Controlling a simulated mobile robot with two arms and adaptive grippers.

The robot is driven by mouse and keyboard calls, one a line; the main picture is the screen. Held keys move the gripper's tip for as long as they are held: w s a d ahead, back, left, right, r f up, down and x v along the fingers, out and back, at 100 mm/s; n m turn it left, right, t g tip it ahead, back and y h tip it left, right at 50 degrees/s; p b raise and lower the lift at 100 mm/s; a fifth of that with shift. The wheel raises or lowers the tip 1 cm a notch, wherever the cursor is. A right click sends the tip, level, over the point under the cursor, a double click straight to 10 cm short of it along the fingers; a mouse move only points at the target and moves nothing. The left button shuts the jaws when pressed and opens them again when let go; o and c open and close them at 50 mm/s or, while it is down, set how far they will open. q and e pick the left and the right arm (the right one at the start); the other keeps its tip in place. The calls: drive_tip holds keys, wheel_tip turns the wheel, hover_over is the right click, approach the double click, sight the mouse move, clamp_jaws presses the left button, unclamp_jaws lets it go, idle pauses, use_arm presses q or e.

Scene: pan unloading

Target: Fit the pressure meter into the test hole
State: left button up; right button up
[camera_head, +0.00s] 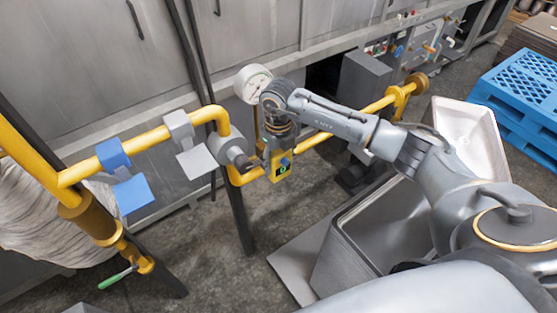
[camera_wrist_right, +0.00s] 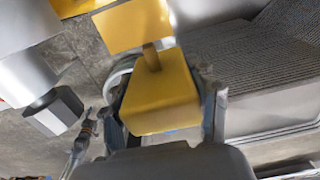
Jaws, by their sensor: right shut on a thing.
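A yellow meter (camera_head: 279,166) with a small round green face is at the tip of my right gripper (camera_head: 281,143) in the head view, beside the yellow pipe (camera_head: 313,140). In the right wrist view my right gripper (camera_wrist_right: 167,110) is shut on a yellow block (camera_wrist_right: 160,97), one finger on each side. A short brown stem joins this block to another yellow part (camera_wrist_right: 132,25) above it. Whether the meter touches the pipe cannot be told. I cannot make out the test hole. My left gripper is not in view.
A white dial gauge (camera_head: 253,82) stands on the pipework beside my right wrist. Blue (camera_head: 112,156) and grey (camera_head: 180,129) valve pieces sit on the pipe to the left. A grey metal bin (camera_head: 352,248) stands below my right arm. A blue pallet (camera_head: 522,95) lies at the right.

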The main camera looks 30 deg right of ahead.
drive_tip(key=shift+w+a+b, duration=0.15)
drive_tip(key=shift+w+b, duration=0.5)
drive_tip(key=shift+w, duration=0.2)
drive_tip(key=shift+w+a+b, duration=0.1)
drive_tip(key=shift+w+b, duration=0.5)
drive_tip(key=shift+w, duration=0.2)
idle(1.3)
drive_tip(key=o, duration=1.2)
drive_tip(key=shift+o, duration=0.2)
drive_tip(key=shift+s, duration=0.1)
